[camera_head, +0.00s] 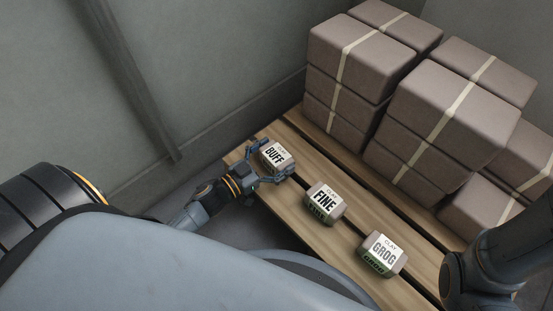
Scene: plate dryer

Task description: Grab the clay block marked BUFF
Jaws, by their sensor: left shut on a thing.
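The clay block marked BUFF (277,156) is at the far left end of a row of three labelled blocks on a wooden pallet. My left gripper (272,166) is shut on it, with one finger on its far left side and one on its near right side. I cannot tell whether the block still touches the slats. The block marked FINE (325,202) stands to its right, apart from the gripper. The block marked GROG (382,254) stands farther right. My right arm shows at the lower right, but its gripper is out of view.
Large strapped brown packages (440,108) are stacked on the back of the wooden pallet (296,199). A grey wall (220,60) rises behind, at the left. Bare slats lie between the labelled blocks and the stack.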

